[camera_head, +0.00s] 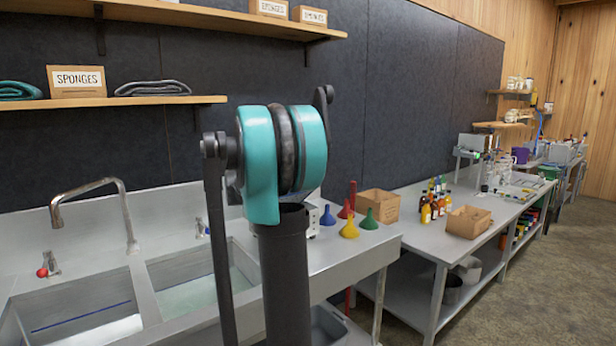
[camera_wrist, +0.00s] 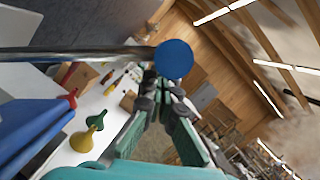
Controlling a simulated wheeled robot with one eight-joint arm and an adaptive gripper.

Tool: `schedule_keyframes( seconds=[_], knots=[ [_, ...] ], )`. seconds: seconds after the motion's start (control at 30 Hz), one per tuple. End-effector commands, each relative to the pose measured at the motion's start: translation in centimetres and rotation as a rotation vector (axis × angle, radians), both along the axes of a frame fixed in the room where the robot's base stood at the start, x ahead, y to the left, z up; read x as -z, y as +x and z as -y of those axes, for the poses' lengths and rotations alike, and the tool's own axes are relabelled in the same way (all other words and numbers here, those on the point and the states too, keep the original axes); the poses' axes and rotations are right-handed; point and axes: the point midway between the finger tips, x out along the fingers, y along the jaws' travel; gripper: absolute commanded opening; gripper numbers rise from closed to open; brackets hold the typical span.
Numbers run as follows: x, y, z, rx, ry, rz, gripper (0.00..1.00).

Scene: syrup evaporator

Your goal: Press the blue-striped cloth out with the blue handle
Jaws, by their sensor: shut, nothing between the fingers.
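In the wrist view a round blue knob (camera_wrist: 174,58) ends a long grey metal bar (camera_wrist: 80,54) that comes in from the left; this looks like the blue handle. My gripper (camera_wrist: 163,88) is shut and empty, its teal fingers converging just below the knob in the picture. I cannot tell whether they touch it. The head view does not show my gripper or the knob; my arm blocks its middle. A blue line crosses the left sink basin (camera_head: 80,317); I cannot tell whether it belongs to the blue-striped cloth. No cloth shows clearly in the wrist view.
A tap (camera_head: 95,190) stands over the sinks. Funnels, including a yellow one (camera_head: 349,228), and a cardboard box (camera_head: 378,205) sit on the counter to the right. A large blue object (camera_wrist: 40,125) fills the wrist view's left edge. The floor at right (camera_head: 530,290) is clear.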

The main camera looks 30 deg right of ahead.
Motion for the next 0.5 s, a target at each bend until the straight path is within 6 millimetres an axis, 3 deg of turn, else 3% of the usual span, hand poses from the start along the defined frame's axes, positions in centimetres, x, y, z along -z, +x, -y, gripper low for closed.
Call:
schedule_keyframes(
  seconds=[0.1, 0.3, 0.5],
  knots=[
    [-3.4, 2.9, -0.3, -0.003, -0.009, -0.102, 0.0],
    [-8.0, 8.2, -0.7, -0.002, -0.023, -0.282, 0.0],
    [-11.0, 12.9, -1.1, -0.002, -0.034, -0.426, 0.0]
  ],
)
